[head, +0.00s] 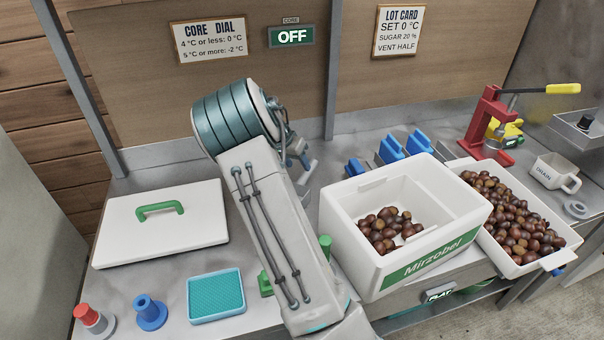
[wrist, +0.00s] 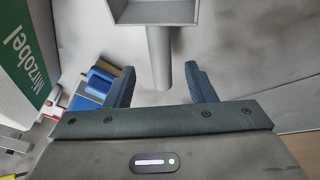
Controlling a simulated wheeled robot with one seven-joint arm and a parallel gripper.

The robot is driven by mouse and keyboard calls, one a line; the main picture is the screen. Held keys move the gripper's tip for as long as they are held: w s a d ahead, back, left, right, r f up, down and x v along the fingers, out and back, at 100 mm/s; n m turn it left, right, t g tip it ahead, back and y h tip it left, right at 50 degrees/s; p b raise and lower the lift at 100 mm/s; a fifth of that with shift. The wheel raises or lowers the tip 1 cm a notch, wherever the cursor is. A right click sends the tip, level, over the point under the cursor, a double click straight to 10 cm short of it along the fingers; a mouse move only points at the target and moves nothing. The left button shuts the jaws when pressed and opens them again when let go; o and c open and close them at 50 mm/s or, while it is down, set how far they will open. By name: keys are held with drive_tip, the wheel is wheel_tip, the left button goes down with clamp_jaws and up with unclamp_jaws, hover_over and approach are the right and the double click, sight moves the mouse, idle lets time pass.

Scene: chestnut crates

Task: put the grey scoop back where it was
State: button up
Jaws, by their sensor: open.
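The grey scoop (wrist: 160,40) shows in the wrist view, its boxy pan at the top edge and its round handle pointing down toward me. My gripper (wrist: 160,78) is open, with one dark blue finger on each side of the handle's end. Gaps show between the handle and both fingers. Whether the handle is level with the fingertips is hard to tell. In the head view my own arm hides most of the gripper and the scoop.
A white Mirzobel crate (head: 344,238) holding some chestnuts stands right of my arm. A fuller chestnut tray (head: 563,255) is beside it. Blue scoops or blocks (head: 391,149) stand behind. A white lid with a green handle (head: 110,225) and a teal tray (head: 216,312) lie left.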

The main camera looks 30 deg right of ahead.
drive_tip(key=s+a+r+n+t+y, duration=0.1)
drive_tip(key=s+a+r+n+y, duration=0.15)
drive_tip(key=s+a+r, duration=0.55)
drive_tip(key=s+a+r+n+t+y, duration=0.15)
drive_tip(key=s+a+r+n, duration=0.35)
drive_tip(key=s, duration=0.5)
drive_tip(key=s+a+n, duration=0.2)
drive_tip(key=s+a, duration=0.1)
drive_tip(key=s, duration=0.4)
drive_tip(key=s+a+n, duration=0.2)
drive_tip(key=s+a, duration=0.1)
drive_tip(key=s, duration=0.5)
drive_tip(key=shift+a+r+y, duration=0.25)
drive_tip(key=shift+a+y, duration=0.15)
